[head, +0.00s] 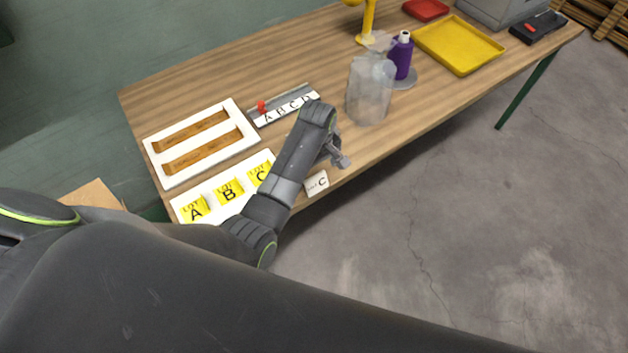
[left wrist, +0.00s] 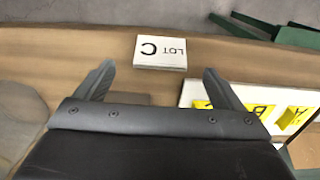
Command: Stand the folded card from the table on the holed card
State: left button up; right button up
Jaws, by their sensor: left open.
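The folded card is small and white, marked LOT C (head: 317,183), near the front edge of the table (head: 330,60). It also shows upside down in the left wrist view (left wrist: 160,53), just ahead of the fingertips. My left gripper (head: 336,157) is open and empty, just behind the folded card in the head view. In the left wrist view its fingers (left wrist: 158,72) are spread, wider than the card. My right gripper is not in view.
A white board with yellow LOT A, B and C labels (head: 226,196) lies left of the folded card. A lettered strip (head: 288,107), clear container (head: 370,92), purple bottle (head: 401,57) and yellow tray (head: 456,46) stand farther along. Wood is bare between the strip and container.

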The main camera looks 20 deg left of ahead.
aim_at(314, 177)
pick_arm(q)
jog(key=shift+f, duration=0.5)
jog(key=f, duration=0.2)
jog(key=f+p, duration=0.1)
jog(key=f, duration=0.1)
jog(key=shift+w+a, duration=0.2)
jog(key=shift+a, duration=0.2)
jog(key=shift+f, duration=0.65)
jog(key=c, duration=1.1)
